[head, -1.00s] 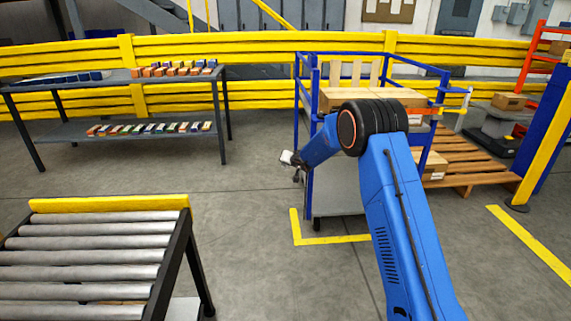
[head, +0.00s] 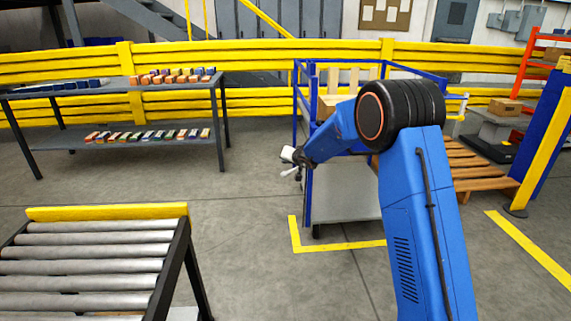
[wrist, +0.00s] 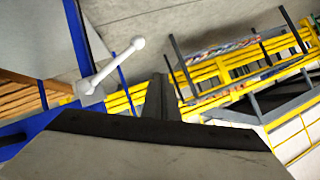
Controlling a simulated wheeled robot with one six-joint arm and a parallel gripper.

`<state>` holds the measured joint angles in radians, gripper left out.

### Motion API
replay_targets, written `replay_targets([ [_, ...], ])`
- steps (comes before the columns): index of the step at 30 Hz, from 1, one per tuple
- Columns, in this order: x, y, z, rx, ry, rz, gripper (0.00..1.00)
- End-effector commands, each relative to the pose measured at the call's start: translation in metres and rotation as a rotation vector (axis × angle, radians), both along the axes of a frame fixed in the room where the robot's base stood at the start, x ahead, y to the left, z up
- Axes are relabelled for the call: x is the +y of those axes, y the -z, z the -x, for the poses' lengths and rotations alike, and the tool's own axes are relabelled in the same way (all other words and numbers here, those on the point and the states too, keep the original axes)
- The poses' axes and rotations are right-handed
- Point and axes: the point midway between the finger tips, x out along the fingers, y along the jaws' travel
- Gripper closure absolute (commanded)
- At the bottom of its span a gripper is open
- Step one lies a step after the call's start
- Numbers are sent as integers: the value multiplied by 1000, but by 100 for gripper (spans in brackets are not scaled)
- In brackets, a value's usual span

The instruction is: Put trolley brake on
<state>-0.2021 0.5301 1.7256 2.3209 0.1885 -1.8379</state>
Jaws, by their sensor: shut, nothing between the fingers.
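The trolley (head: 340,195) is a blue-framed cart with a grey lower panel and cartons on top, partly hidden behind my arm in the head view. A white brake lever with a round knob (wrist: 115,62) sticks out from a small plate beside the trolley's blue frame in the wrist view. It also shows as a small pale rod (head: 290,172) at the trolley's left side in the head view. My gripper (wrist: 158,90) is shut and empty. Its dark fingers appear to the right of the lever in the wrist view, with a visible gap between.
A roller conveyor (head: 90,265) stands at the front left. A grey table (head: 115,88) with small boxes is at the back left, before a yellow barrier (head: 260,50). A wooden pallet (head: 475,165) is right of the trolley. Floor left of the trolley is clear.

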Motion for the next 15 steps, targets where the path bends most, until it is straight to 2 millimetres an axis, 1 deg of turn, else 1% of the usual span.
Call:
replay_targets([
  [2,0,-6,6,-1,0,-1,100],
  [6,-1,-9,13,0,0,0,100],
  [15,-1,-11,14,0,0,0,100],
])
